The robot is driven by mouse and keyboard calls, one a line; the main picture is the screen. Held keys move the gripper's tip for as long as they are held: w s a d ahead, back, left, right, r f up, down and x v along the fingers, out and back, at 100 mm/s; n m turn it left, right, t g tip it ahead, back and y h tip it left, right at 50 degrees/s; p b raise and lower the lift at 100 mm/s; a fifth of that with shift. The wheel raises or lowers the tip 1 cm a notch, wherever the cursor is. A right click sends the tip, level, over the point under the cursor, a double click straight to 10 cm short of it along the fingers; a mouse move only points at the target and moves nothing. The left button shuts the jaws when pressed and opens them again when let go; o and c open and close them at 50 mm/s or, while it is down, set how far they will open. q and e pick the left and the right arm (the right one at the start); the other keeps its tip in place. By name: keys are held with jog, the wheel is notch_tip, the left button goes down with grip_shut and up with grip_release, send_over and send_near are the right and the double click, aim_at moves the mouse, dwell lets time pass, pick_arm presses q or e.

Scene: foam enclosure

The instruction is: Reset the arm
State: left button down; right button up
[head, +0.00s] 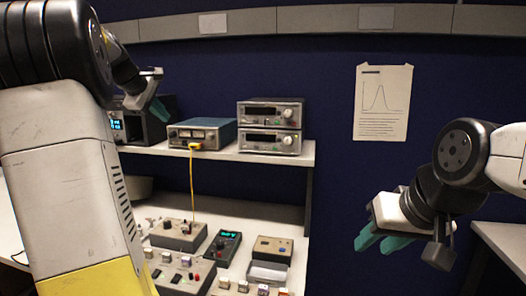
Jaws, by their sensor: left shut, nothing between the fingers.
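My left arm (62,180) fills the left side of the head view, with a white and yellow link close to the camera. My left gripper (158,108) is small in the upper left, in front of the shelf's left end. Its teal fingers are shut with nothing between them. My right arm comes in from the right edge. My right gripper (382,241) hangs in front of the dark blue wall, with teal fingertips pointing down and left. Nothing is visibly held in it, but the finger gap is unclear from this angle.
A shelf (225,154) holds a blue-grey instrument (202,132) with a yellow cable, two stacked instruments (270,127) and a dark device with a screen. Several control boxes (178,234) and a handheld meter (222,247) lie on the bench below. A paper (382,102) hangs on the wall.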

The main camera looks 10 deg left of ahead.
pick_arm(q)
jog(key=s+d+f+m+g+h, duration=0.1)
jog(key=s+d+f+m, duration=0.25)
jog(key=s+d, duration=0.45)
jog(key=s+d+f+m+g+h, duration=0.1)
jog(key=s+d+f+m, duration=0.1)
jog(key=s+d+m, duration=0.5)
jog(key=s+d+f+m+g, duration=0.1)
jog(key=s+d+f+m, duration=0.6)
jog(key=s+d+f, duration=0.5)
jog(key=shift+s+f+y, duration=0.25)
jog(key=shift+s+y, duration=0.15)
jog(key=shift+s, duration=0.75)
